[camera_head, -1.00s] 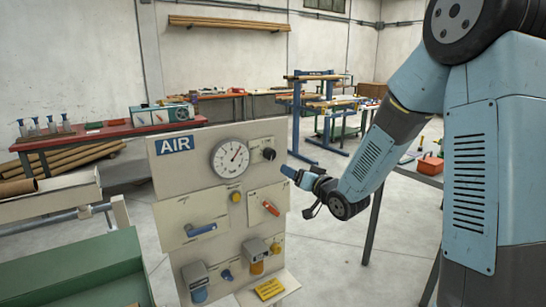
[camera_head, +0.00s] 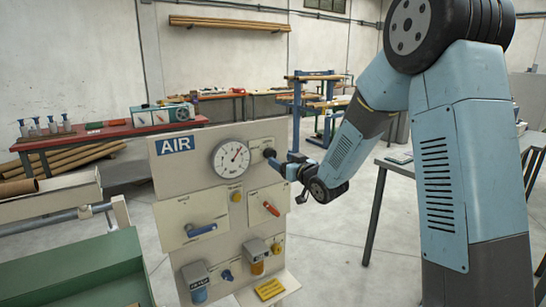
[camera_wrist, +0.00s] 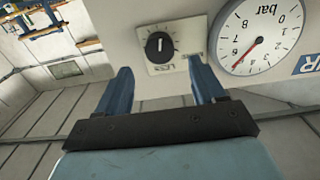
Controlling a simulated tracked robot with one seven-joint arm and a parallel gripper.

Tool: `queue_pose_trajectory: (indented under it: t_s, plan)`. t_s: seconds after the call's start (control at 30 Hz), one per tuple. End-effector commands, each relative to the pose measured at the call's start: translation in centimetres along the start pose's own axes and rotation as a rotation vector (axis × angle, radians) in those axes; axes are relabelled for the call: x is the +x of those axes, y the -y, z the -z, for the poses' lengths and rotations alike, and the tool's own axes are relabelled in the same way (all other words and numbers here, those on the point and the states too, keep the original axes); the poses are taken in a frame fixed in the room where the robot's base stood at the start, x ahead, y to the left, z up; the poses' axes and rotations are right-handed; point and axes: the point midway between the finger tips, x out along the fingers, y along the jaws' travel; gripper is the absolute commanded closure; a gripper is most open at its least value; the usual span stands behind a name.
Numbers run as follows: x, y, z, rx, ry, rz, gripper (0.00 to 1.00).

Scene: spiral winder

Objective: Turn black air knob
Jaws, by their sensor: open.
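The black air knob (camera_head: 269,153) sits at the upper right of the AIR panel (camera_head: 172,172), right of the round pressure gauge (camera_head: 231,159). In the wrist view the knob (camera_wrist: 159,46) is round and black with a pale pointer line, on a small light plate with dial marks. My gripper (camera_head: 279,160) is beside the knob in the head view, its tips close to it. In the wrist view my gripper (camera_wrist: 159,80) is open, its two blue fingers apart, with the knob beyond and between them. Whether a finger touches the knob cannot be told.
A green bin (camera_head: 82,268) stands at the lower left. A table (camera_head: 402,158) stands behind my arm.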

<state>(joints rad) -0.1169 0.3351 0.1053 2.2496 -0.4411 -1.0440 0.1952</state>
Motion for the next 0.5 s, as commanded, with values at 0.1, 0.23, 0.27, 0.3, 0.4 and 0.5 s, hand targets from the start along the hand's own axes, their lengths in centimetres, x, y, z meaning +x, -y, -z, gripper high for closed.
queue_pose_trajectory:
  t_s: [0.1, 0.23, 0.27, 0.3, 0.4, 0.5]
  plan:
    - [2.2, 0.0, -0.1, 0.001, 0.0, 0.001, 0.31]
    - [4.1, 0.0, -0.1, 0.001, 0.0, 0.0, 0.31]
    - [4.5, 0.0, -0.1, 0.001, 0.001, 0.0, 0.31]
    - [4.9, 0.0, 0.0, 0.0, 0.0, 0.0, 0.31]
    - [5.8, 0.0, -0.1, 0.001, 0.001, 0.001, 0.31]
    - [6.2, 0.0, 0.0, 0.001, 0.0, 0.0, 0.31]
